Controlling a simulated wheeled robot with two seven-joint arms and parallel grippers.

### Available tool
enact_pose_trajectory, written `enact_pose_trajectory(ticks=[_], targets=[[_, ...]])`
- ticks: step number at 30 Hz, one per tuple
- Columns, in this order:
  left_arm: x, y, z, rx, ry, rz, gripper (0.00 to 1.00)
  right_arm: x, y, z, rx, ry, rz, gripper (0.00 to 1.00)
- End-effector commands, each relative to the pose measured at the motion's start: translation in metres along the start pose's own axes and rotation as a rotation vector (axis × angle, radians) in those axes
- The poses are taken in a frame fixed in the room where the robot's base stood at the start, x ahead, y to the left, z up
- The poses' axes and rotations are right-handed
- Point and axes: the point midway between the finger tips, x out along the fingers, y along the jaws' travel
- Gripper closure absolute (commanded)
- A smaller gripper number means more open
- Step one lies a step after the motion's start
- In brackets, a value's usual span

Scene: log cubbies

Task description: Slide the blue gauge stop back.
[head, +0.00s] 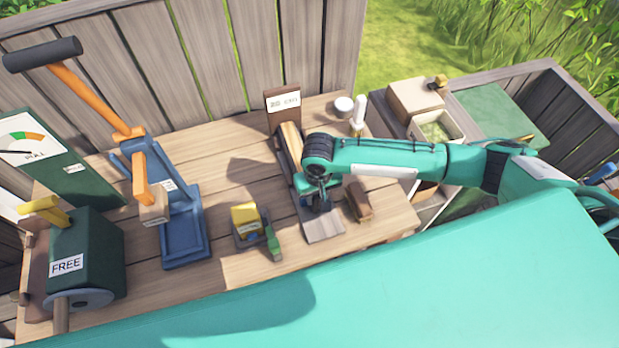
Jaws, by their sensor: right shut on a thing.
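My right arm comes in from the right, and my right gripper (319,197) points down over a long narrow fixture (324,228) near the middle of the table. It is shut on what appears to be the blue gauge stop (305,200), a small bluish part of which shows beside the fingers. The gripper hides most of the stop. A pale wooden log piece (290,140) lies in the back part of the fixture, with an upright labelled board (283,107) behind it. My left gripper is not in view.
A blue press with an orange lever (184,240) and a green box marked FREE (85,252) stand on the left. A tray with a yellow block (245,216) and a brown block (358,200) flank the fixture. A white cup (344,106) stands at the back.

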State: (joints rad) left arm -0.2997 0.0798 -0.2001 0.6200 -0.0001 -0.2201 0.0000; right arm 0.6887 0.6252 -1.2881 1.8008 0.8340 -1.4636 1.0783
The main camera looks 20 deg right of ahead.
Motion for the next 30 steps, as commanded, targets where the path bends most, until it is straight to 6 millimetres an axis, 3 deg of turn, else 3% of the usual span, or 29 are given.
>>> enact_pose_trajectory(ticks=[15, 30], targets=[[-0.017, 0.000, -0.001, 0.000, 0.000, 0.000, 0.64, -0.001, 0.000, 0.018, -0.001, -0.002, 0.001, 0.84], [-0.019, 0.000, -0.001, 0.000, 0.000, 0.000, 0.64, 0.000, 0.000, 0.021, 0.000, -0.001, 0.001, 0.84]])
